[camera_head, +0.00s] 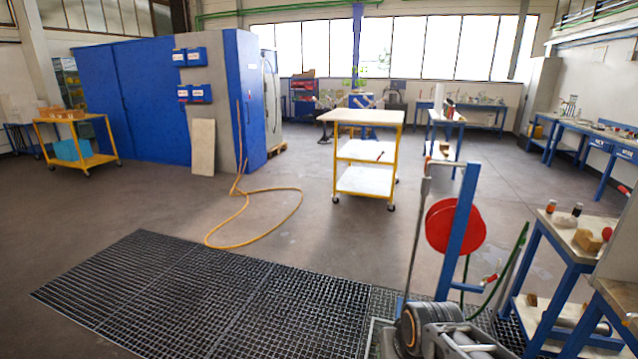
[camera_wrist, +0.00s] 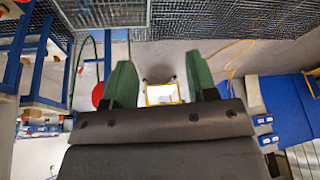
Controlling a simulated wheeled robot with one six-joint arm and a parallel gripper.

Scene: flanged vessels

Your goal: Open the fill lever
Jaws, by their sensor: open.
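A blue post (camera_head: 457,225) stands right of centre in the head view, with a round red reel (camera_head: 456,226) on it. A small red-handled fitting (camera_head: 490,279) sits low beside the post, near a green hose (camera_head: 512,262). It may be the fill lever, but I cannot tell for sure. In the wrist view the scene appears upside down, and part of the red reel (camera_wrist: 98,95) shows left of the fingers. My gripper (camera_wrist: 161,80) has two green fingers spread apart with nothing between them. It is well away from the post and touches nothing visible.
Dark floor grating (camera_head: 190,290) covers the front left. A yellow trolley (camera_head: 364,180) stands mid-floor. An orange hose (camera_head: 250,222) loops on the floor. A blue-legged bench (camera_head: 575,232) with small items stands close on the right. Open floor lies between grating and trolley.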

